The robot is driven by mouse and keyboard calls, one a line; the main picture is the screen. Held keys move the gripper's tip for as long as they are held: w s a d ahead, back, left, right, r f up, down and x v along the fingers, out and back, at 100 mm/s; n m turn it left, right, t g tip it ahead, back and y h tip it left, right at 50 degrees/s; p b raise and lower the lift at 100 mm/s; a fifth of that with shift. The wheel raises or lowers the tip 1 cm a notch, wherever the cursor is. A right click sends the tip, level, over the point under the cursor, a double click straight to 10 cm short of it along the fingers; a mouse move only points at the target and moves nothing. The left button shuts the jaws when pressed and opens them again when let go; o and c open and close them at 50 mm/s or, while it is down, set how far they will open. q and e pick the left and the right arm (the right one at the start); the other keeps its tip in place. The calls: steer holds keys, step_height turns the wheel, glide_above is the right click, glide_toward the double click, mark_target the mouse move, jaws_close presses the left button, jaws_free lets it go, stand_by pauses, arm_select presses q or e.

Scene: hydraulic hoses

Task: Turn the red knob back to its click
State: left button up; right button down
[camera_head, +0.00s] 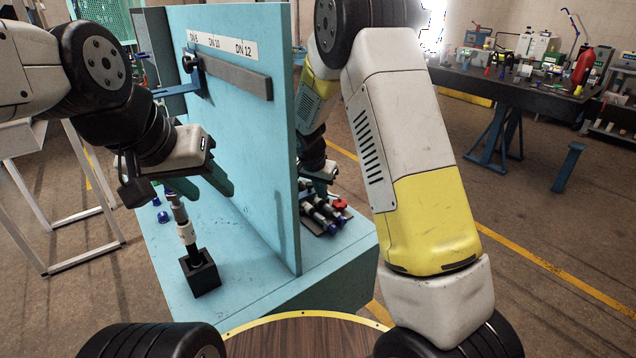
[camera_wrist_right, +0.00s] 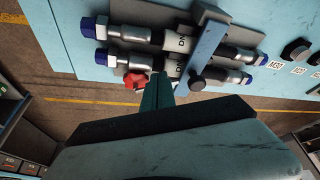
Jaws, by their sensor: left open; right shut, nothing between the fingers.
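The red knob (camera_wrist_right: 136,81) shows in the right wrist view, just left of my right gripper's fingers (camera_wrist_right: 159,88). In the head view the red knob (camera_head: 340,204) is small, on the right side of the blue panel, near my right gripper (camera_head: 322,174). My left gripper (camera_head: 211,192) is open on the panel's left side, above a fitting standing in a black block (camera_head: 201,275).
The upright blue panel (camera_head: 240,130) divides the blue bench (camera_head: 318,292). A blue clamp bar (camera_wrist_right: 208,54) crosses the fittings, right of my right fingers. Blue caps (camera_head: 163,217) lie on the left side. A workbench with tools (camera_head: 520,85) stands at the back right.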

steer(key=shift+w+m, duration=0.2)
steer(key=shift+m, duration=0.1)
steer(key=shift+w+d, duration=0.25)
steer(key=shift+w, duration=0.65)
steer(key=shift+w+d, duration=0.1)
steer(key=shift+w, duration=0.05)
steer(key=shift+s, duration=0.8)
steer(key=s+d+r+n+y, duration=0.1)
steer(key=s+d+r+y, duration=0.1)
steer(key=s+r, duration=0.7)
steer(key=s+d+r+n+y, duration=0.1)
steer(key=s+d+r+n, duration=0.15)
steer(key=s+r, duration=0.55)
steer(key=s+d+r+n+t, duration=0.1)
steer(key=s+r+n, duration=0.1)
steer(key=s, duration=0.6)
steer(key=s+d+r+n+t+y, duration=0.1)
steer(key=s+r+n, duration=0.1)
steer(key=s+r, duration=0.3)
steer(key=s, duration=0.2)
steer(key=shift+s+d, duration=0.2)
steer(key=shift+s, duration=0.15)
